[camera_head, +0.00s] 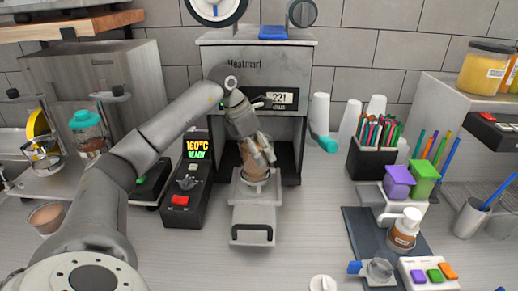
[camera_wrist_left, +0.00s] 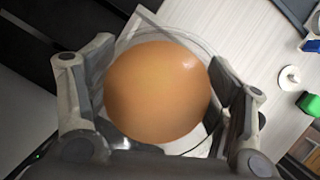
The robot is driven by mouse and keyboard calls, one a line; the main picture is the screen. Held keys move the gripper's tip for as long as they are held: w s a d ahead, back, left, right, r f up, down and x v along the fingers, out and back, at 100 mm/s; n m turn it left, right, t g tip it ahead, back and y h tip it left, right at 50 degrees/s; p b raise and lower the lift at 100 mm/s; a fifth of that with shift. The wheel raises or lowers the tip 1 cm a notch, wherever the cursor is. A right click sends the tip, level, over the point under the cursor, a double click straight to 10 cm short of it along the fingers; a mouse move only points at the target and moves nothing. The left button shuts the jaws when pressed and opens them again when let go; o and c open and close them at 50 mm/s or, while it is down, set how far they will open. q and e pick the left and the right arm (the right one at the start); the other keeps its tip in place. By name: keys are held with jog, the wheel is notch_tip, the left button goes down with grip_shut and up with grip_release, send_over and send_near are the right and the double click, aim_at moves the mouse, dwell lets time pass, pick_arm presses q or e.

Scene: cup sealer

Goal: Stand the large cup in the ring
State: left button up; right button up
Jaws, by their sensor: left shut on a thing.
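My left gripper (camera_head: 262,154) is shut on the large cup (camera_head: 253,172), a clear cup with brown contents. In the head view the cup is at the ring (camera_head: 270,186) on the sealer's pulled-out tray, in front of the machine. The fingers hide much of the cup, and I cannot tell whether it is fully seated. In the left wrist view the round orange-brown top of the cup (camera_wrist_left: 158,92) lies between the two fingers, with a pale, clear rim around it. My right gripper is not in view.
The grey sealer (camera_head: 258,68) stands behind the tray. A control box (camera_head: 184,195) reading 160°C READY is close on the left. Another brown-filled cup (camera_head: 47,217) is at the far left. Pens, boxes and bottles crowd the right. The counter in front of the tray is mostly clear.

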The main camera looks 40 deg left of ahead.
pick_arm(q)
jog(key=o, duration=1.8)
jog(key=shift+r+p, duration=0.3)
jog(key=shift+r, duration=0.05)
jog(key=s+a+r+b, duration=0.1)
jog(key=s+a+b, duration=0.4)
jog(key=s, duration=0.6)
jog(key=shift+a+b, duration=0.35)
jog(key=shift+b, duration=0.85)
jog(key=shift+s, duration=0.1)
